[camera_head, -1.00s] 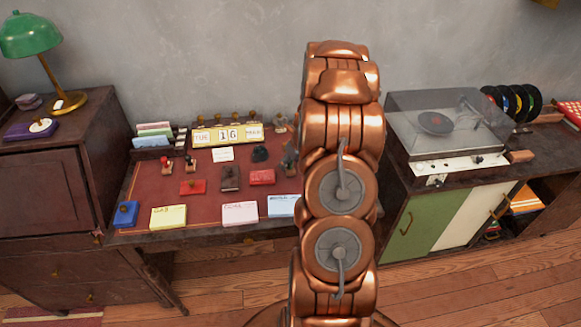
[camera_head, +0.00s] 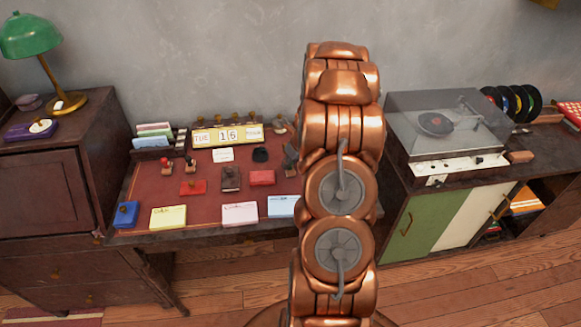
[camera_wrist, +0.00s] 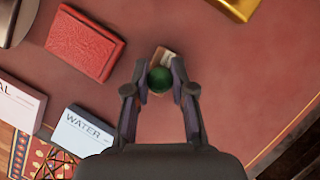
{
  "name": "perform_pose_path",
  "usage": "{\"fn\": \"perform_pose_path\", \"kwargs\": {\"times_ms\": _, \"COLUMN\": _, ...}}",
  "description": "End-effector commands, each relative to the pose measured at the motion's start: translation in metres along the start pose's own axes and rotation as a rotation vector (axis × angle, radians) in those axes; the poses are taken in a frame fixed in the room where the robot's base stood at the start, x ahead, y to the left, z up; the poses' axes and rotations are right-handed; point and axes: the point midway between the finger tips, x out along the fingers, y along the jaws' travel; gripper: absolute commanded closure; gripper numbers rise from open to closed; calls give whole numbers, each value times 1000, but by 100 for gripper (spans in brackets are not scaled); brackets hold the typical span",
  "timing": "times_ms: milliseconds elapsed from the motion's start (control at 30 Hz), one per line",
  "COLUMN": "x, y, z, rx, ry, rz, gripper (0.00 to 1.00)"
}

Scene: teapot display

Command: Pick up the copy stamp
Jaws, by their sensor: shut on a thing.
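In the wrist view my gripper (camera_wrist: 159,64) is shut on a stamp with a round green knob (camera_wrist: 159,80) and a small wooden base. The fingers sit on either side of the knob, and the base shows just beyond it over the red desk top. I cannot read any lettering on this stamp, nor tell whether its base touches the desk. In the head view my arm hides the held stamp. Two other stamps stand at the desk's left, one with a red knob (camera_head: 167,166) and one with a dark knob (camera_head: 190,164).
A red box (camera_wrist: 87,43) and a card marked WATER (camera_wrist: 84,131) lie left of my gripper in the wrist view. The red desk (camera_head: 140,192) also holds a yellow calendar (camera_head: 227,135). A record player (camera_head: 445,125) stands to the right. Bare desk lies right of the stamp.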

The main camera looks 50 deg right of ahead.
Motion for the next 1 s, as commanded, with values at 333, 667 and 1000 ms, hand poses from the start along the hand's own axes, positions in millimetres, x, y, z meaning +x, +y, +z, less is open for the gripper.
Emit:
{"fn": "perform_pose_path", "kwargs": {"times_ms": 333, "x": -12, "y": -1, "z": 6, "rx": 0, "ry": -2, "rz": -3, "gripper": 100}}
{"fn": "perform_pose_path", "kwargs": {"times_ms": 667, "x": -36, "y": 9, "z": 7, "rx": 1, "ry": -1, "rz": 1, "gripper": 100}}
{"fn": "perform_pose_path", "kwargs": {"times_ms": 1000, "x": -52, "y": 39, "z": -20, "rx": 0, "ry": -3, "rz": 0, "gripper": 100}}
